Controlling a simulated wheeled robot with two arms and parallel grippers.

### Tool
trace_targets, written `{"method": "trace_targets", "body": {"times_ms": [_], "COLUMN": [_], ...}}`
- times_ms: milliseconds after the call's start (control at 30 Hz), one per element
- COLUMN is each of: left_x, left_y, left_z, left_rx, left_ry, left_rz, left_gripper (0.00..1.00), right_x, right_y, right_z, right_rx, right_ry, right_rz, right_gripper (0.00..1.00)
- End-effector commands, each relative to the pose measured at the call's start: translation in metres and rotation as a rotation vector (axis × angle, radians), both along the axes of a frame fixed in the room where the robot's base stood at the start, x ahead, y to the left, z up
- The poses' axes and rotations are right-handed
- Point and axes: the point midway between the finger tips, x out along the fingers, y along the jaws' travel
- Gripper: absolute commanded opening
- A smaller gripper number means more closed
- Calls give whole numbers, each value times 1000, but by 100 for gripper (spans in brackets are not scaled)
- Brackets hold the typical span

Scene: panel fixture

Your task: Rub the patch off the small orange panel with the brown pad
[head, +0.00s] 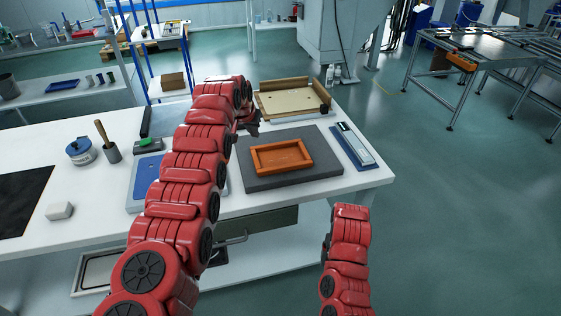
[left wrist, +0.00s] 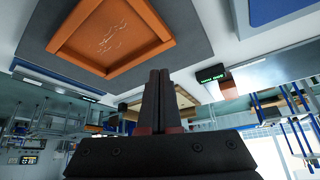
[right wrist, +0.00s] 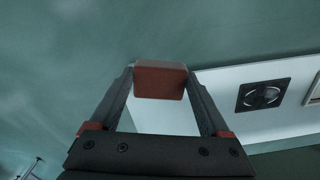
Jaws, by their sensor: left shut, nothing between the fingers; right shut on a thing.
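The small orange panel (head: 281,158) with raised edges lies on a dark grey mat (head: 325,165) near the bench's right end. In the left wrist view the panel (left wrist: 150,20) shows a patch of thin pale scribbled marks (left wrist: 112,38) on its inner face. My left gripper (head: 250,124) is just behind and left of the panel, apart from it; its fingers (left wrist: 158,75) are shut and empty. In the right wrist view my right gripper (right wrist: 160,75) is shut on the brown pad (right wrist: 160,82). My right arm is in front of the bench; the head view does not show the pad.
A shallow wooden tray (head: 290,102) stands behind the mat. A blue holder with a pale bar (head: 355,145) lies right of it. My left arm partly covers a blue-and-white device (head: 140,185). A shelf is under the bench (head: 275,255). Open floor lies to the right.

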Motion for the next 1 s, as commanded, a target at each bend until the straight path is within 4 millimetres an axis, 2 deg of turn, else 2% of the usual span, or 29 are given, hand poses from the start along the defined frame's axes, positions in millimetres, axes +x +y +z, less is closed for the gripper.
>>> {"method": "trace_targets", "body": {"times_ms": [100,233,600,1000], "left_x": [-8,-9,-7,-6], "left_y": [-1,-1,-1,0], "left_z": [-1,-8,-47,-49], "left_rx": [4,5,5,4], "left_ry": [35,40,40,36], "left_rz": [-7,-8,-8,-7], "left_gripper": [0,0,0,0], "right_x": [0,0,0,0], "right_y": [0,0,0,0], "right_z": [-2,-3,-6,-6], "right_rx": [0,0,0,0], "right_ry": [0,0,0,0], "right_rz": [0,0,0,0], "right_gripper": [36,36,36,36]}}
